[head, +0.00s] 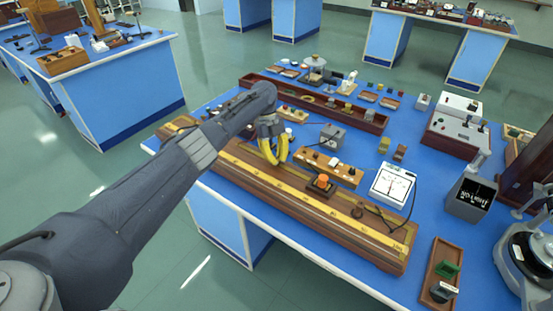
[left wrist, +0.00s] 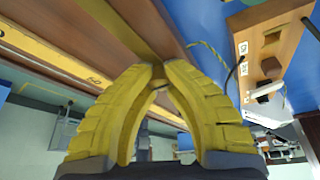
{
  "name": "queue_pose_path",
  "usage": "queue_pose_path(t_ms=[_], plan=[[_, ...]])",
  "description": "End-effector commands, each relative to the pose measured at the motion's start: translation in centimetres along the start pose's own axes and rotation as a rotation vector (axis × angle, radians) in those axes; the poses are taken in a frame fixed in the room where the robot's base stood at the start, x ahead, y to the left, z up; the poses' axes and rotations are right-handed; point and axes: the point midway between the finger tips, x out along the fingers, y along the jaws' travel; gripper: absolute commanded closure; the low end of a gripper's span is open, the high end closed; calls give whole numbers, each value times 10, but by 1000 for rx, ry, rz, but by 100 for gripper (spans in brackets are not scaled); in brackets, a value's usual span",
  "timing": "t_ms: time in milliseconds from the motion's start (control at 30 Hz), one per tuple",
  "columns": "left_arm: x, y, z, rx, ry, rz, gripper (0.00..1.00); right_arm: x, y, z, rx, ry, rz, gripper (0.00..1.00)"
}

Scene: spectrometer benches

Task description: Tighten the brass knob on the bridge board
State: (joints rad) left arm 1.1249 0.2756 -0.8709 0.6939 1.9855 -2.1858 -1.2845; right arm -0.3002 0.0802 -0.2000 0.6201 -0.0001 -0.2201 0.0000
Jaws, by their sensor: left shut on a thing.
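The bridge board (head: 385,248) is a long wooden board with a yellow scale strip, lying along the near edge of the blue bench. It also shows in the left wrist view (left wrist: 62,32), above the fingers. My left gripper (head: 273,160) has yellow fingers pointing down at the far side of the board, left of its middle. In the left wrist view its fingertips (left wrist: 158,74) come together on a small brass-coloured piece (left wrist: 158,84), which looks like the brass knob. The fingers hide most of it, so its seating cannot be told. My right gripper is not in view.
A wooden strip with small fittings (head: 340,172) stands close right of the fingers, a grey box (head: 333,136) behind. An orange-topped block (head: 322,183) sits on the board. A white meter (head: 392,186) and dark wire lie further right. A long dark-red tray (head: 365,122) is behind.

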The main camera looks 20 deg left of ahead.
Motion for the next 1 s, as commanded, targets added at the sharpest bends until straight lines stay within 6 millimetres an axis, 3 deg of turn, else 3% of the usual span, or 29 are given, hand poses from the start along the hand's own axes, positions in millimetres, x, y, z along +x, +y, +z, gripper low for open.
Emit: queue_pose_path(t_ms=[400, 433, 700, 1000], plan=[[1, -3, -3, 9, 5, -1, 100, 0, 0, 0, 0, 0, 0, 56], [1, -3, -3, 9, 6, -1, 85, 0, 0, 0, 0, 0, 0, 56], [1, -1, -1, 6, 3, 1, 55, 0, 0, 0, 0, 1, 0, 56], [-2, 0, -1, 5, 1, 2, 55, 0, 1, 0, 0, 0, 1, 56]])
